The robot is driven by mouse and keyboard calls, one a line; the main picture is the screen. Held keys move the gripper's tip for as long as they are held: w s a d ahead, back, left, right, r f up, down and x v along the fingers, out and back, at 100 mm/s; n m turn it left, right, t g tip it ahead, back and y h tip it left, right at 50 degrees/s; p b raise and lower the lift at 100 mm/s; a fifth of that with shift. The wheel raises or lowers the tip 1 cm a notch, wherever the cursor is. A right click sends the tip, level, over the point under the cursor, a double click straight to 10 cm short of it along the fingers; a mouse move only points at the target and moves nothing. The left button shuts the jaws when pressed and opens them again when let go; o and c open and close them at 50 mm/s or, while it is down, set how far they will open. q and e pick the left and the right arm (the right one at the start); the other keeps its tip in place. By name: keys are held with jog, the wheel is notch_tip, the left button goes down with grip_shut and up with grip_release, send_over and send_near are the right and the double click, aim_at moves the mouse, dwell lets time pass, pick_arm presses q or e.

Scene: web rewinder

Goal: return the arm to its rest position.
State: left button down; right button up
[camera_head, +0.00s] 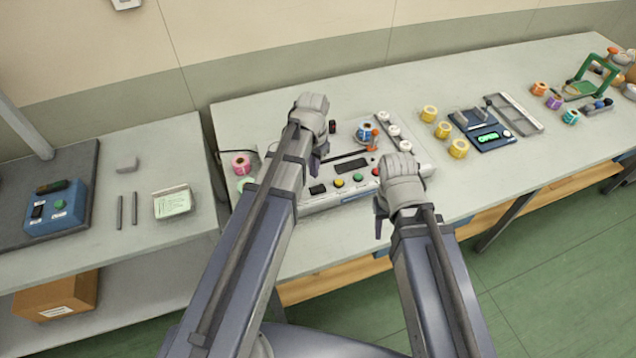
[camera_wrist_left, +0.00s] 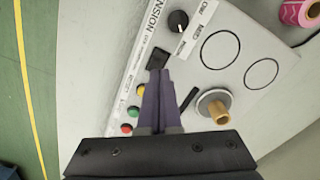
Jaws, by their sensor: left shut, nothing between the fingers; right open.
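My left gripper (camera_head: 318,158) is above the left part of the grey rewinder panel (camera_head: 350,196). In the left wrist view its fingers (camera_wrist_left: 160,88) are closed together with nothing between them. Their tips appear close to a black rocker switch (camera_wrist_left: 157,59); I cannot tell whether they touch it. Yellow (camera_wrist_left: 140,90), green (camera_wrist_left: 133,111) and red (camera_wrist_left: 126,128) buttons lie beside the fingers. My right gripper (camera_head: 380,222) is at the panel's front right edge. It is open, and its fingers are mostly hidden by the hand.
On the rewinder, a blue roll (camera_head: 365,132) and several white rollers (camera_head: 393,130) stand behind the grippers. A pink roll (camera_head: 241,164) is left of my left arm. Yellow rolls (camera_head: 442,130) and a scale (camera_head: 485,136) are to the right. A gap separates the left table (camera_head: 110,240).

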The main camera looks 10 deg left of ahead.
pick_arm(q)
jog(key=shift+s+d+r, duration=0.1)
jog(key=shift+r, duration=0.15)
dwell(0.3)
jog(key=s+d+n+y, duration=0.1)
jog(key=s+d, duration=0.9)
jog(key=s, duration=0.4)
jog(key=shift+d, duration=0.15)
jog(key=shift+r, duration=0.1)
